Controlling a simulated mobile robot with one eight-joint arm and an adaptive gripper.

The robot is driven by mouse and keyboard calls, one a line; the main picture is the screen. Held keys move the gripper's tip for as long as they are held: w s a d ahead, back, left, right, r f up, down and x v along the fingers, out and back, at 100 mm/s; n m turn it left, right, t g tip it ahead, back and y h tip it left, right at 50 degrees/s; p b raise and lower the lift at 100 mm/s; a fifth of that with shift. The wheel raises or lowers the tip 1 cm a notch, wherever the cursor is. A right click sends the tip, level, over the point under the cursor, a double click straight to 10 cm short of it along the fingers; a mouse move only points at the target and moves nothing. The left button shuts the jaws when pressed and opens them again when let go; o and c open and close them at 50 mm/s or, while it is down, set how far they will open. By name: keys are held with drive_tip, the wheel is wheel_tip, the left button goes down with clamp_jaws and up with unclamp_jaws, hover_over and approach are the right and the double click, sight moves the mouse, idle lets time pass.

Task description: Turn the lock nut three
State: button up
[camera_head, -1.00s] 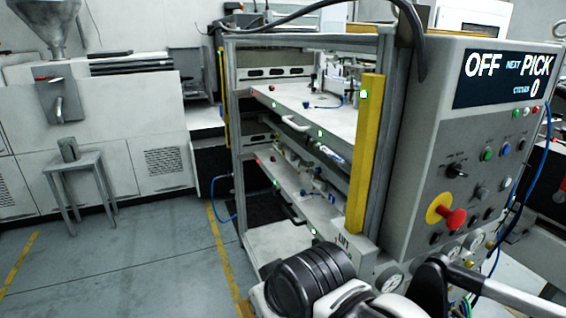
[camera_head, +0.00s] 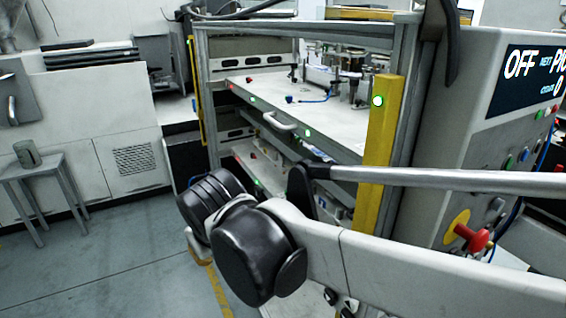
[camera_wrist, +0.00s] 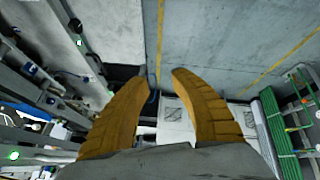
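I cannot make out the lock nut in either view. My gripper (camera_wrist: 160,77) shows in the wrist view as two orange-brown ribbed fingers with a clear gap between their tips. It is open and empty, above the floor beside the machine. In the head view my arm crosses the front of the magazine frame and hides part of its lower shelf and the lower panel; the gripper itself cannot be made out there. The magazine's upper shelf (camera_head: 255,96) carries metal fixtures (camera_head: 350,80) and a handle (camera_head: 280,123) on its front edge.
A yellow guard post (camera_head: 377,150) stands at the magazine's right front. The control panel (camera_head: 450,130) reads OFF and has a red stop knob (camera_head: 478,238). A stool (camera_head: 45,173) with a metal cup (camera_head: 27,153) stands at the left. Floor (camera_head: 120,240) between is clear.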

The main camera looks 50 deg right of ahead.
drive_tip(key=w+d+r+m+g+h+p, duration=0.2)
drive_tip(key=w+d+h, duration=0.2)
drive_tip(key=w+d, duration=0.5)
drive_tip(key=w+d+r+m+g+h+p, duration=0.15)
drive_tip(key=w+d+h, duration=0.25)
drive_tip(key=w+d, duration=0.6)
drive_tip(key=m+g+h+p, duration=0.3)
drive_tip(key=m+g+h, duration=0.3)
drive_tip(key=g+h, duration=0.15)
approach(295, 163)
drive_tip(key=shift+n+y, duration=0.25)
drive_tip(key=shift+y, duration=0.2)
drive_tip(key=b+x, duration=0.3)
drive_tip(key=x, duration=0.7)
drive_tip(key=shift+r, duration=0.15)
clamp_jaws()
